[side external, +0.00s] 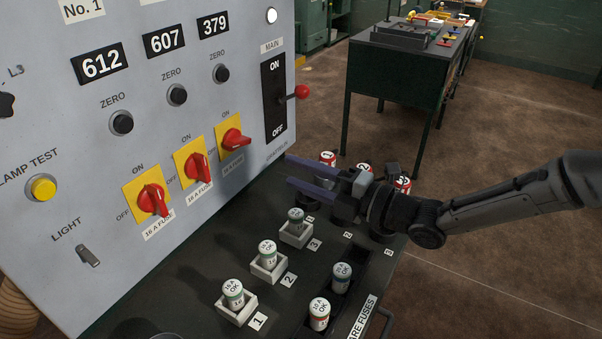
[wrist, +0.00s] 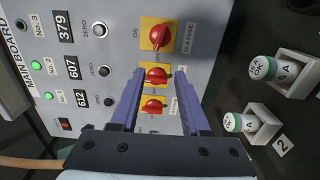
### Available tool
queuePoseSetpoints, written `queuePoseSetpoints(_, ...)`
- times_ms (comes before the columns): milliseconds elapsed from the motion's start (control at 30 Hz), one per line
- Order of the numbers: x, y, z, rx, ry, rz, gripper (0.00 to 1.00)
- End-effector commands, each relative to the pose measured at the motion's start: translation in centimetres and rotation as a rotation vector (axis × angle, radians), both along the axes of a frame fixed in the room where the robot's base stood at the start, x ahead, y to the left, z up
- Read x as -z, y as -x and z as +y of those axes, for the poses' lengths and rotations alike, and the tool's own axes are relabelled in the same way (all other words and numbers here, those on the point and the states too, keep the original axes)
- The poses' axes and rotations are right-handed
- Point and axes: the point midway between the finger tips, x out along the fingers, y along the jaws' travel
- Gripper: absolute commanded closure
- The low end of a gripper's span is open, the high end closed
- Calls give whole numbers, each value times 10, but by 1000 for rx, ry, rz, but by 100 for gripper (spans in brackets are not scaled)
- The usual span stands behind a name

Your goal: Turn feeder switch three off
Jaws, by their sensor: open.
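Three red rotary switches on yellow plates sit on the grey panel. Taking them by meter order, switch three (side external: 233,138) is below the 379 display; it also shows in the wrist view (wrist: 158,37). Its handle lies nearly crosswise, unlike the more upright handles of switch two (side external: 197,168) and switch one (side external: 152,200). I cannot tell its exact setting. My gripper (side external: 290,169) is open and empty, its blue fingers pointing at the panel from the right, apart from switch three. In the wrist view the fingertips (wrist: 158,73) frame switch two, with switch three above them.
White fuse holders with fuses (side external: 267,260) stand on the dark bench top below the panel. Red-marked fuses (side external: 328,157) stand behind my gripper. The main switch (side external: 276,100), with a red-knobbed lever (side external: 301,91), is to the right of switch three.

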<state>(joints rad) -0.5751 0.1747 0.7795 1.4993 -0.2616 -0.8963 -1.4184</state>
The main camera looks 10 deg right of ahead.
Motion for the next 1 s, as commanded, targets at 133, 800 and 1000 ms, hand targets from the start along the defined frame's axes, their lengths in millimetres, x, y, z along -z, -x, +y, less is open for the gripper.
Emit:
queuePoseSetpoints(133, 0, 0, 0, 0, 0, 0, 54)
queuePoseSetpoints(800, -4, 3, -1, -19, -710, 702, 0)
queuePoseSetpoints(1000, -5, 1, -6, -20, -1025, 1026, 0)
